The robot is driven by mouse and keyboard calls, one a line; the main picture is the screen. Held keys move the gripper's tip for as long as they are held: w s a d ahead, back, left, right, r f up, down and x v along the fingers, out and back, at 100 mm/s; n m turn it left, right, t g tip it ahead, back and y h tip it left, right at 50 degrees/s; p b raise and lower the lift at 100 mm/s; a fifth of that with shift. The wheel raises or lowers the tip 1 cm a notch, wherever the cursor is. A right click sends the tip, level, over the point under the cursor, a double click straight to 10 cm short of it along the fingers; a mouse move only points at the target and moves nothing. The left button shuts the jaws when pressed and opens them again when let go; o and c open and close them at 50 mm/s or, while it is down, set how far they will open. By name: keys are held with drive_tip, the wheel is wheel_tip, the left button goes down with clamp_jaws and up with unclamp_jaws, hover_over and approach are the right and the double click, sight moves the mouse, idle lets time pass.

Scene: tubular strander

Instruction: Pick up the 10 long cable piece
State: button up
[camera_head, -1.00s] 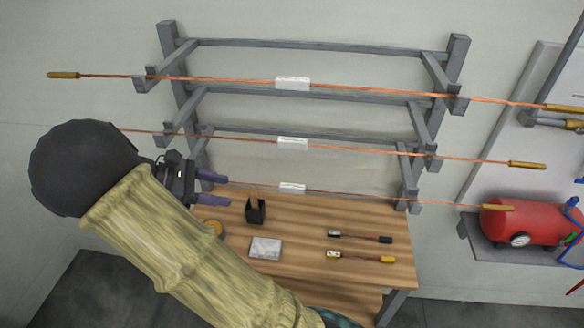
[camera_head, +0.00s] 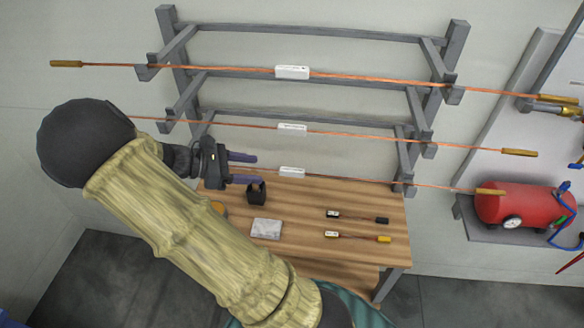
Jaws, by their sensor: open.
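Three long copper cable pieces lie across a grey wall rack, each with a white label at its middle and tan end caps. The top cable (camera_head: 365,79) and its label (camera_head: 292,72) are clear. The middle cable (camera_head: 370,139) has its label (camera_head: 292,128). The lowest cable (camera_head: 370,181) has its label (camera_head: 292,172). The label print is too small to read. My gripper (camera_head: 250,169) is open and empty, its two dark fingers pointing right, just left of the lowest label. It overlaps the lowest cable in the picture; I cannot tell the depth between them. My arm hides the left part of the lower cables.
The grey rack (camera_head: 456,50) stands against the wall above a wooden table (camera_head: 300,246). On the table are a black holder (camera_head: 257,194), a white block (camera_head: 266,228) and two short cable pieces (camera_head: 357,217). A red tank (camera_head: 525,205) is at the right.

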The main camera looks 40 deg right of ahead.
sight(287, 170)
drive_tip(key=shift+p+x, duration=0.45)
drive_tip(key=shift+x, duration=1.65)
drive_tip(key=shift+s+d+p, duration=0.25)
drive_tip(key=shift+d+p, duration=0.2)
drive_tip(key=shift+p, duration=0.05)
drive_tip(key=p+x, duration=0.2)
drive_tip(key=x, duration=0.1)
drive_tip(key=shift+s+d+r, duration=0.1)
drive_tip(key=shift+d, duration=0.2)
drive_tip(key=shift+s+d+f, duration=0.1)
drive_tip(key=shift+d+f, duration=0.2)
drive_tip(key=c, duration=1.1)
